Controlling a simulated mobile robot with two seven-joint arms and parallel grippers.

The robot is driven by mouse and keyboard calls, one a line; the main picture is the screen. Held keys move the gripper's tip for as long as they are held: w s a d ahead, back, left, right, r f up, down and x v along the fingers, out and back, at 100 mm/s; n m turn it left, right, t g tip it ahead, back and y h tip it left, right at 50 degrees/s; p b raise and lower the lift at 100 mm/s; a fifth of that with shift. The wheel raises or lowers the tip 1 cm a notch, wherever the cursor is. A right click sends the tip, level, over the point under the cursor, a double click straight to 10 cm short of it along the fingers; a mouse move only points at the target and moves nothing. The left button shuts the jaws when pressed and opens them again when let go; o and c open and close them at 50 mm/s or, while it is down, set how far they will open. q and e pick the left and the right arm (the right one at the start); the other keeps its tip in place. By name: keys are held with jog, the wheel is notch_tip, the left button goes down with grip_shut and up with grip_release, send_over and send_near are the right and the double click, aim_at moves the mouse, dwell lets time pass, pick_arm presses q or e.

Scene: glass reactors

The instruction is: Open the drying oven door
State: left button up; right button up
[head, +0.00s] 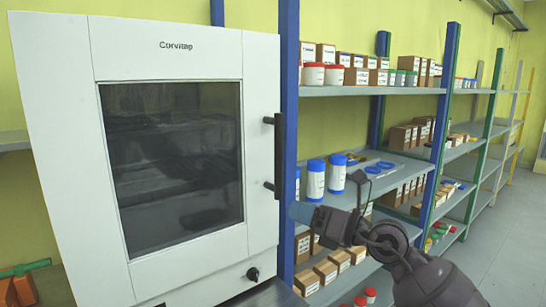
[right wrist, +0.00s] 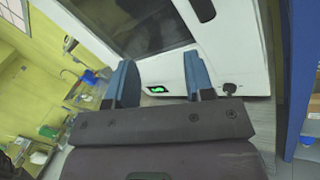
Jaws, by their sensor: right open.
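The drying oven (head: 60,130) is a large white cabinet at the left of the head view. Its door (head: 262,80) looks shut and has a dark glass window (head: 175,165). A black vertical bar handle (head: 279,155) is on the door's right side. My right gripper (head: 303,212) is open, with blue fingertips, just right of and below the handle's lower end, apart from it as far as I can tell. In the right wrist view, the open fingers (right wrist: 161,78) have nothing between them and face the oven front (right wrist: 225,55). I cannot make out the handle there. My left gripper is not in view.
A black knob (head: 253,274) is low on the oven front; a green display (right wrist: 157,89) shows in the wrist view. Right of the oven, a shelf rack (head: 289,120) holds boxes, jars and blue-capped bottles (head: 316,180) close behind my right gripper. Open floor (head: 510,235) lies far right.

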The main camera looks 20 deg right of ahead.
aim_at(282, 157)
notch_tip(282, 157, up, 9)
jog(key=w+d+n+t+h, duration=0.1)
jog(key=w+d+n+h, duration=0.2)
jog(key=h, duration=0.1)
jog(key=p+x, duration=0.1)
jog(key=x, duration=0.8)
jog(key=shift+a+r+p, duration=0.2)
jog(key=shift+a+p, duration=0.1)
jog(key=shift+p, duration=0.05)
jog(key=shift+x, duration=0.8)
jog(key=shift+c, duration=0.9)
grip_shut()
